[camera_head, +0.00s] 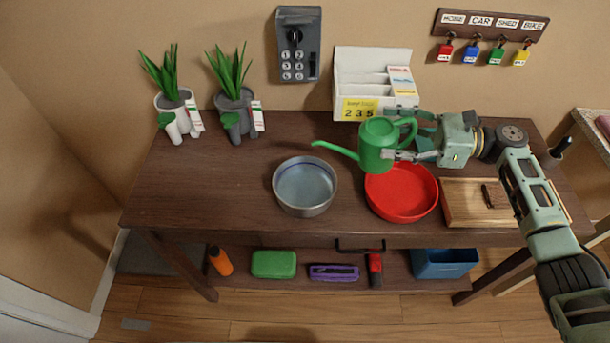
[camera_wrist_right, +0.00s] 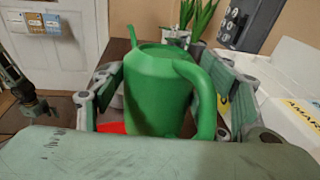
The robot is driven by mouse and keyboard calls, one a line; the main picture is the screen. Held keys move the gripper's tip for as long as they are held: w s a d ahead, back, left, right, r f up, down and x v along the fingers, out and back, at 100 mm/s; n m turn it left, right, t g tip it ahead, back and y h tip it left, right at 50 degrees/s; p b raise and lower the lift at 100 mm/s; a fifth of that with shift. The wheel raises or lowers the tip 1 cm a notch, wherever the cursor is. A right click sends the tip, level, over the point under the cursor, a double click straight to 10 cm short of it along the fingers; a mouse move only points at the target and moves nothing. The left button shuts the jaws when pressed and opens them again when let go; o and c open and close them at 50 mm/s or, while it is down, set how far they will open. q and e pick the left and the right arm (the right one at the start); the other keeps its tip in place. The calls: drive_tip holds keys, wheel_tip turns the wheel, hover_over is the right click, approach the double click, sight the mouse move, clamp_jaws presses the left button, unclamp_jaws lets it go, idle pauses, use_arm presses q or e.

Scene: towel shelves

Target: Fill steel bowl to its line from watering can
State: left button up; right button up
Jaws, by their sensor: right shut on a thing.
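The steel bowl (camera_head: 305,187) stands on the dark wooden table, with a dark line around its inside wall. The bottom inside looks bluish; I cannot tell how much water is in it. The green watering can (camera_head: 376,141) is held above the red bowl, roughly upright, its spout pointing left toward the steel bowl. The spout tip is near the steel bowl's upper right in the picture. My right gripper (camera_head: 405,145) is shut on the can from the right. The can (camera_wrist_right: 160,90) also fills the middle of the right wrist view, between the fingers.
A red bowl (camera_head: 402,192) stands right of the steel bowl, beside a wooden board (camera_head: 465,203). Two potted plants (camera_head: 175,102) stand at the back left. A white organizer (camera_head: 345,65) is behind the can. The table's left part is clear.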

drive_tip(key=shift+r+h, duration=0.3)
drive_tip(key=p, duration=0.1)
drive_tip(key=r+n+h+p, duration=0.1)
drive_tip(key=p, duration=0.1)
drive_tip(key=shift+a+r+h, duration=0.25)
drive_tip(key=shift+h, duration=0.05)
drive_tip(key=shift+s+a+h+p, duration=0.1)
drive_tip(key=shift+h+p, duration=0.2)
drive_tip(key=shift+a+f, duration=0.15)
drive_tip(key=shift+f, duration=0.05)
